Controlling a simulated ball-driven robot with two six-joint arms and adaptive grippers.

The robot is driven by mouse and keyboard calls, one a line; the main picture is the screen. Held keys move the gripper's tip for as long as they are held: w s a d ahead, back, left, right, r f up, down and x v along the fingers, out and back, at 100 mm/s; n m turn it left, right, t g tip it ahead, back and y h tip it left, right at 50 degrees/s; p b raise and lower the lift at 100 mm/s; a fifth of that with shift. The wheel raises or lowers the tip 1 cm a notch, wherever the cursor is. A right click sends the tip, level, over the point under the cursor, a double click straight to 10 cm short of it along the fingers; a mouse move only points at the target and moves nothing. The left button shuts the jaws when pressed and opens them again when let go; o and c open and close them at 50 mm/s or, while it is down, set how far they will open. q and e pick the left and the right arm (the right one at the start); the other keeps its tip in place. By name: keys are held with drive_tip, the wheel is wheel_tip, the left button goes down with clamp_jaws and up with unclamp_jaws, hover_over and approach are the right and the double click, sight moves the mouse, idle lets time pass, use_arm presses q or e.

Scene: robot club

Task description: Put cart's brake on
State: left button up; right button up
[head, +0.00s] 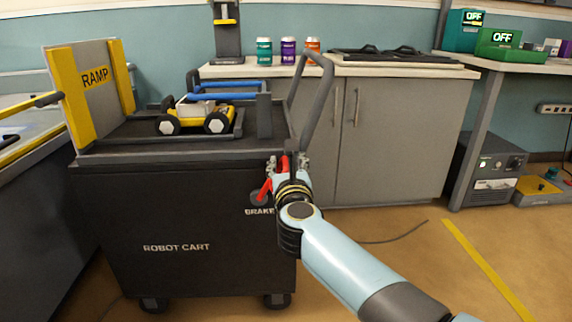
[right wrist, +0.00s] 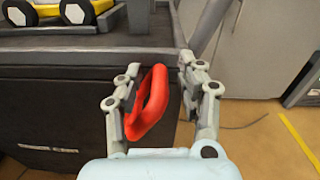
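The black robot cart (head: 190,195) stands at the left in the head view, with "ROBOT CART" and "BRAKE" on its side. The red brake lever (head: 266,189) rises to the right from its round pivot above the word "BRAKE". My right gripper (head: 287,165) is at the lever's upper end and partly hides it. In the right wrist view the lever's red loop handle (right wrist: 149,103) lies between the two open fingers, close to the left finger, with a gap to the right one. My left gripper is not in view.
A grey cabinet (head: 395,140) stands behind. The floor at the right is mostly clear, with a cable (head: 400,238).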

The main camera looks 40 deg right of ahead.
drive_tip(key=shift+c, duration=0.3)
clamp_jaws()
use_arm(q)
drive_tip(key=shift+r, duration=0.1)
use_arm(e)
drive_tip(key=shift+r, duration=0.1)
